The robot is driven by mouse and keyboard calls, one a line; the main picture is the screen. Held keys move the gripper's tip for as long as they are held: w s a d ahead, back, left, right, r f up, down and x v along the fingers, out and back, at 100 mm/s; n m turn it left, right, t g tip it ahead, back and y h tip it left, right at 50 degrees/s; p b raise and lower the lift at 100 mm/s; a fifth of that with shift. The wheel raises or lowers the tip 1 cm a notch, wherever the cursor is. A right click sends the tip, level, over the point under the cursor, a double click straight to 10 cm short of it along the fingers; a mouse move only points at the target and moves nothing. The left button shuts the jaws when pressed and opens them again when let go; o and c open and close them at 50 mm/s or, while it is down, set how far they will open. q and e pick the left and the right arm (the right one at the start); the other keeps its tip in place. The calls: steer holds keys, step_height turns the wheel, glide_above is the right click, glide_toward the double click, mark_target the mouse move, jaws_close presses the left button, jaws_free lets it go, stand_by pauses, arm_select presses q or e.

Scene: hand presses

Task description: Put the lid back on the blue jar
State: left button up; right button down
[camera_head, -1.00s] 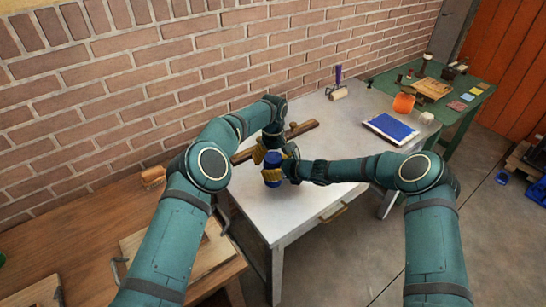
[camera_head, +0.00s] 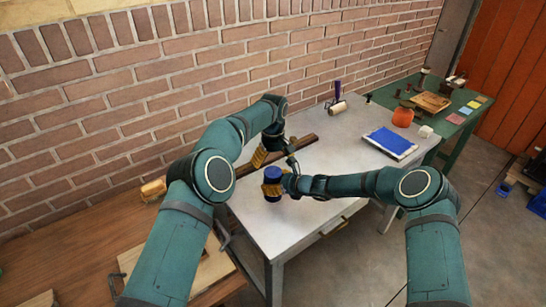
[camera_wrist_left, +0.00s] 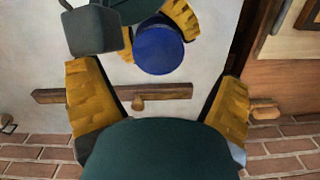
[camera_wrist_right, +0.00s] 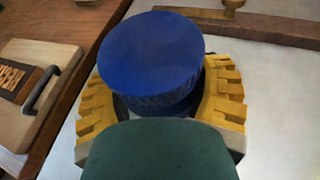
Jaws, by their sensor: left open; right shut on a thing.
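The blue jar (camera_head: 272,197) stands upright near the middle of the pale table. Its blue lid (camera_head: 273,171) sits on top and looks level; the lid also shows in the right wrist view (camera_wrist_right: 152,50). My right gripper (camera_head: 273,188) is shut around the jar's body just below the lid, with a yellow finger on each side (camera_wrist_right: 160,100). My left gripper (camera_head: 264,154) is open and empty, above and behind the jar. In the left wrist view, the lid (camera_wrist_left: 158,50) lies beyond its spread fingers (camera_wrist_left: 157,80), apart from them. The fingers hide much of the jar.
A brown wooden bar (camera_head: 310,140) with a knob lies behind the jar. A roller (camera_head: 338,106), a blue pad (camera_head: 391,142), an orange pot (camera_head: 402,117) and a white block (camera_head: 425,131) are farther right. A wooden bench (camera_head: 80,240) stands left.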

mark_target(273, 172)
arm_select(q)
steer(key=shift+w+r+n, duration=0.1)
steer(key=shift+r+n, duration=1.1)
steer(key=shift+r, duration=0.25)
steer(key=shift+f, duration=4.05)
steer(key=c, duration=1.3)
steer(key=shift+m, duration=1.7)
steer(key=shift+c, duration=0.2)
